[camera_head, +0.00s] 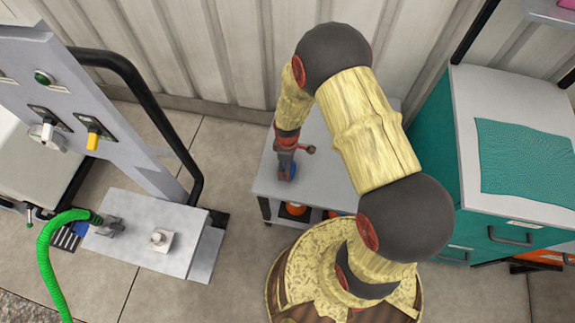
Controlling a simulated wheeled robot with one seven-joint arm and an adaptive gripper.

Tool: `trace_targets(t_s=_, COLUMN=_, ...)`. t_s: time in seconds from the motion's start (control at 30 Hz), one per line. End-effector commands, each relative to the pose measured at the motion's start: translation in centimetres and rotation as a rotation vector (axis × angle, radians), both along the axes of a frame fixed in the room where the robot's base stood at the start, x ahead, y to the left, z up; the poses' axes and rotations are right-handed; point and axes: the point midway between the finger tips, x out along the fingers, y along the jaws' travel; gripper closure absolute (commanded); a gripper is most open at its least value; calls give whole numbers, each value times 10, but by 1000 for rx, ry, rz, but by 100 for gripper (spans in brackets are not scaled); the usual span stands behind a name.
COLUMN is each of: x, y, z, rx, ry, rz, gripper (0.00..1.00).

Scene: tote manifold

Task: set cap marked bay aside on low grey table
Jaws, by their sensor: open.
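The low grey table (333,184) stands against the wall, partly hidden behind my arm. My gripper (286,176) points down just above or at the left part of its top, with its jaws open.
At left a grey panel with knobs (48,133) rises behind a metal bench (130,255) bearing a square fitting (160,240) and a green hose (48,260). A teal drawer cabinet (430,150) is at right. Orange items sit under the table.

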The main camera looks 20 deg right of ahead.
Motion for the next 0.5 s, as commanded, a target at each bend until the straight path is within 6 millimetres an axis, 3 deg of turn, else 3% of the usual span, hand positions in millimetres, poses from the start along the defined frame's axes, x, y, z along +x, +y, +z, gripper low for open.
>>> trace_targets(t_s=0.17, x=1, y=0, z=18, rx=1, ry=-3, rz=0, gripper=32)
trace_targets(t_s=0.5, x=1, y=0, z=88, rx=0, ry=-4, rz=0, gripper=32)
